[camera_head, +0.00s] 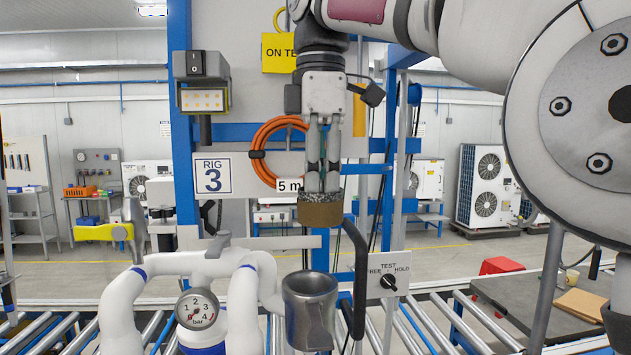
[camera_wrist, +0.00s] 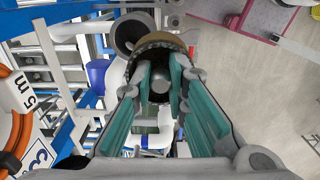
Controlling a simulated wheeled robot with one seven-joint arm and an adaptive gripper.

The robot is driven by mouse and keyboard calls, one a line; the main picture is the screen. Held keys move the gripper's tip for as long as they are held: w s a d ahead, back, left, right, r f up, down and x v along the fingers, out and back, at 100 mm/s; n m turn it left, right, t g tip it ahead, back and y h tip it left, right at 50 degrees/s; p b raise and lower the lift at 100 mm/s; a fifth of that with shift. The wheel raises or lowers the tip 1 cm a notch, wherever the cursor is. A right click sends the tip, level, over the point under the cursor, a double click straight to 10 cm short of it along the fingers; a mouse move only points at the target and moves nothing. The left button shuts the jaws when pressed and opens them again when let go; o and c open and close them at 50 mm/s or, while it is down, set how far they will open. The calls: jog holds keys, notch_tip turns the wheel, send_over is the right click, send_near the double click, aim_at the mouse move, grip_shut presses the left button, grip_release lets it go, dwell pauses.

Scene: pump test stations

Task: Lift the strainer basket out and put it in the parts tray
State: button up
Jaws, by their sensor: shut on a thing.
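My gripper (camera_head: 322,182) points straight down and is shut on the strainer basket (camera_head: 321,211), a short brownish cylinder with a dark, rough rim. In the head view the basket hangs above the grey metal strainer housing (camera_head: 310,312), with a clear gap between them. The housing is an open-topped cup. In the wrist view the basket's brown edge (camera_wrist: 165,38) shows beyond the fingers (camera_wrist: 160,88), and the housing's dark round opening (camera_wrist: 132,30) lies past it. I cannot pick out the parts tray for certain in either view.
White pipes with a pressure gauge (camera_head: 198,310) stand left of the housing. A black curved handle (camera_head: 356,270) rises close on its right, before the TEST/HOLD switch panel (camera_head: 390,278). An orange hose coil (camera_head: 262,150) hangs behind. A grey bench (camera_head: 522,305) with cardboard is at right.

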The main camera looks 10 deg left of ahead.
jog(key=s+d+r, duration=0.3)
jog(key=s, duration=0.3)
dwell(0.6)
jog(key=shift+s, duration=0.15)
